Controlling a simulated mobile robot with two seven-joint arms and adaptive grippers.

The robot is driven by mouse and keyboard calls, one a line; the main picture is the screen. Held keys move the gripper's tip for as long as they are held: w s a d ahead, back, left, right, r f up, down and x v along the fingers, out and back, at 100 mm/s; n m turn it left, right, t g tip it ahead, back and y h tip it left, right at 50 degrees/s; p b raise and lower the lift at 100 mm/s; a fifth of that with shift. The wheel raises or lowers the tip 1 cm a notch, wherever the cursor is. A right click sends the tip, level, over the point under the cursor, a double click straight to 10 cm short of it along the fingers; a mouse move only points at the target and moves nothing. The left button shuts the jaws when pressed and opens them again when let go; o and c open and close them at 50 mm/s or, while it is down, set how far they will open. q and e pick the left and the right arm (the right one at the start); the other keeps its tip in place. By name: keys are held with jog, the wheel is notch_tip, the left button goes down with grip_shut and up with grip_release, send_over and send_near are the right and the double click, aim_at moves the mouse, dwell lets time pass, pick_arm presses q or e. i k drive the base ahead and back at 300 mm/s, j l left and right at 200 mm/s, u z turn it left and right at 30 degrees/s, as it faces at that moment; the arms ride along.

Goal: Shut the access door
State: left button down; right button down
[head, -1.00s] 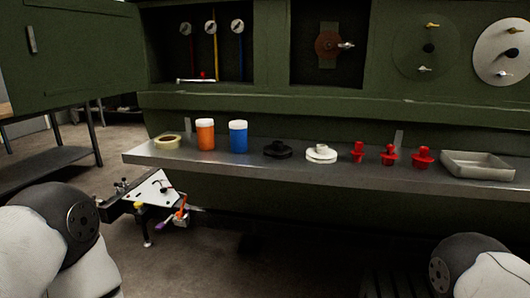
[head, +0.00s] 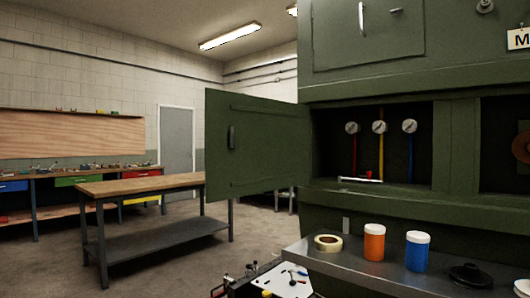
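The green access door (head: 258,143) stands wide open, swung out to the left of the green fuselage panel. A dark vertical handle (head: 232,138) is near its left edge. The door's hinge side meets the left edge of the open bay (head: 375,165). Inside the bay are several round gauges on coloured tubes, a small red part and a pale bar along the bottom edge. Neither of my grippers shows in the head view, so their state is hidden.
A metal shelf (head: 340,262) below the bay holds a tape roll (head: 328,243), an orange jar (head: 374,242), a blue jar (head: 417,251) and a black part (head: 470,275). A tool cart (head: 285,280) stands below the door. A wooden-topped workbench (head: 140,186) stands behind to the left.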

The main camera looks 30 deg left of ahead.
aim_at(271, 151)
jog(key=i+j+z, duration=0.1)
jog(key=j+z, duration=0.15)
jog(key=j, duration=0.95)
jog(key=j+z, duration=0.25)
jog(key=j, duration=0.95)
jog(key=k+j+z, duration=0.1)
jog(key=j+z, duration=0.2)
jog(key=j, duration=0.9)
